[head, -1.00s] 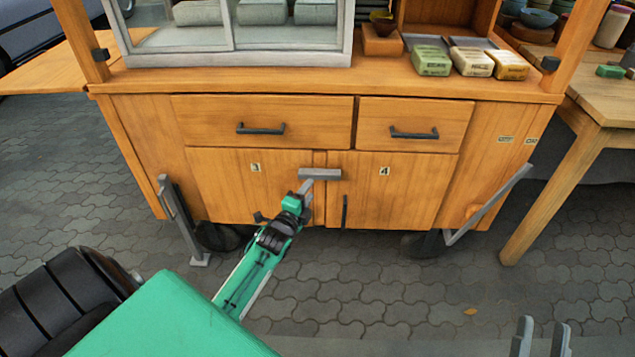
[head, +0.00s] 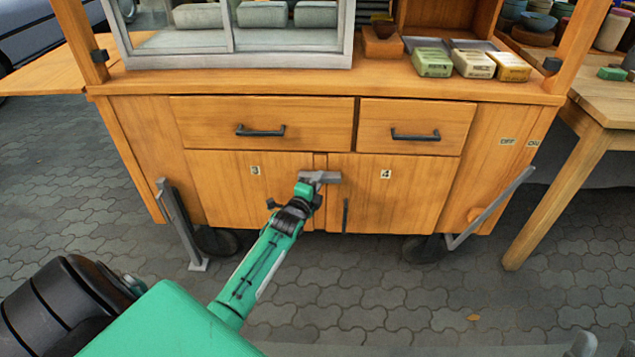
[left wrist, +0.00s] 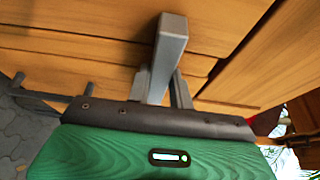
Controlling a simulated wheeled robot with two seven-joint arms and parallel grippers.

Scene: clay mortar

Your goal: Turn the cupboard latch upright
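The cupboard latch is a grey bar (head: 326,177) lying about level across the seam between the doors marked 3 and 4. My left gripper (head: 311,180) is at the left part of the bar, partly hiding it. In the left wrist view the latch (left wrist: 171,40) runs between the two grey fingers of the left gripper (left wrist: 161,88). The fingers are close beside it, but whether they press on it is unclear. Only a grey fingertip of my right gripper (head: 583,344) shows at the bottom right edge, away from the cart.
Two drawers with dark handles (head: 260,131) (head: 415,136) sit above the doors. A dark vertical door handle (head: 345,215) is just right of and below the latch. Grey metal bars (head: 180,225) (head: 490,208) stand at the cart's sides.

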